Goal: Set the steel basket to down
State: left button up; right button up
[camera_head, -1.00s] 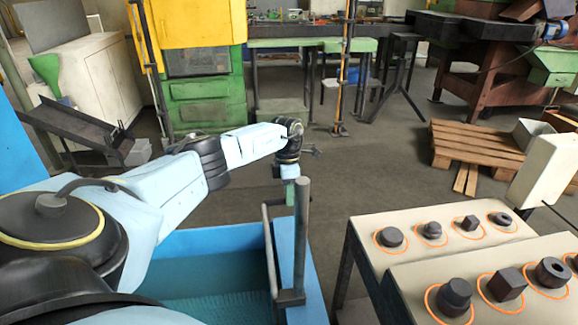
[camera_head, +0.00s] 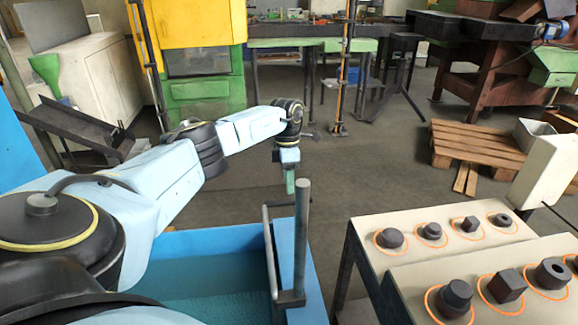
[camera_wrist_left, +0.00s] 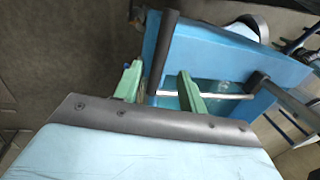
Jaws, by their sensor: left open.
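A grey upright handle bar (camera_head: 302,235) stands at the right rim of a blue tank (camera_head: 310,290), with a thinner bent bar (camera_head: 268,245) beside it. In the left wrist view the dark handle (camera_wrist_left: 166,50) shows between the green fingers, and a pale rod (camera_wrist_left: 220,96) crosses behind them. My left gripper (camera_head: 290,186) is open, pointing down just beyond the handle's top in the head view; its fingers also show in the wrist view (camera_wrist_left: 158,85). I cannot tell whether they touch the handle. My right gripper is out of view.
Teal water (camera_head: 205,290) shows inside the tank, partly hidden by my left arm. A beige table (camera_head: 430,255) with several dark metal parts in orange rings stands to the right. A wooden pallet (camera_head: 475,150) lies farther back.

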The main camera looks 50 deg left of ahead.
pick_arm(q)
notch_tip(320, 180, up, 8)
jog(key=a, duration=0.1)
jog(key=shift+w+a, duration=0.15)
jog(key=shift+w, duration=0.3)
jog(key=shift+f, duration=0.15)
